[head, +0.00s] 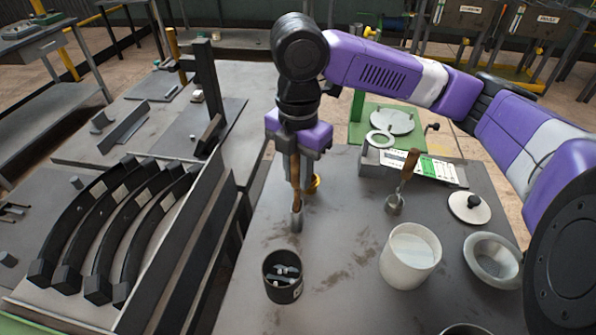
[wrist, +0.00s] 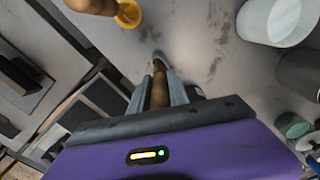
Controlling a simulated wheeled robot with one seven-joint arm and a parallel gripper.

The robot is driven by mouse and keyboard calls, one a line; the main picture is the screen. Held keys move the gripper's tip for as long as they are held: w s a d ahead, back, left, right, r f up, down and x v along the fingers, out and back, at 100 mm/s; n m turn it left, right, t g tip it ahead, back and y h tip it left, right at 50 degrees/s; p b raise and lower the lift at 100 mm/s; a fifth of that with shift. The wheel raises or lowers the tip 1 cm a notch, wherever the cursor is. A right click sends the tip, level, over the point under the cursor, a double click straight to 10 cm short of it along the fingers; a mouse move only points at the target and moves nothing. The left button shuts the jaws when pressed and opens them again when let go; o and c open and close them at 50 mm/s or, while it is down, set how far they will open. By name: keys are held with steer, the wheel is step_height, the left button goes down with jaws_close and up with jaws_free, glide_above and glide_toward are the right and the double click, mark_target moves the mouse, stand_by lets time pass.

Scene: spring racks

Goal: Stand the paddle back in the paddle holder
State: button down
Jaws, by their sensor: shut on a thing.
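My gripper (head: 296,158) points down over the table and is shut on a wooden-handled tool with a grey metal end, which looks like the paddle (head: 296,217). In the wrist view my gripper (wrist: 160,88) holds the wooden handle of the paddle (wrist: 158,90) between its fingers. The paddle hangs nearly upright above the table, behind a black cup (head: 283,290). The cup has grey pieces inside; I cannot tell whether it is the paddle holder. A small yellow piece (head: 314,184) stands just behind the paddle; it also shows in the wrist view (wrist: 128,14).
Another wooden-handled tool (head: 408,165) stands at a small grey base to the right. A white jar (head: 410,262), a metal bowl (head: 492,258) and a knobbed lid (head: 468,208) are at the right. A rack of curved black springs (head: 110,225) is at the left. The table's middle is bare.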

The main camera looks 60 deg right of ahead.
steer(key=shift+f+b, duration=0.7)
steer(key=shift+f, duration=0.35)
steer(key=c, duration=0.7)
jaws_free()
steer(key=shift+r, duration=0.1)
steer(key=shift+r+p, duration=3.1)
steer(key=shift+r, duration=0.35)
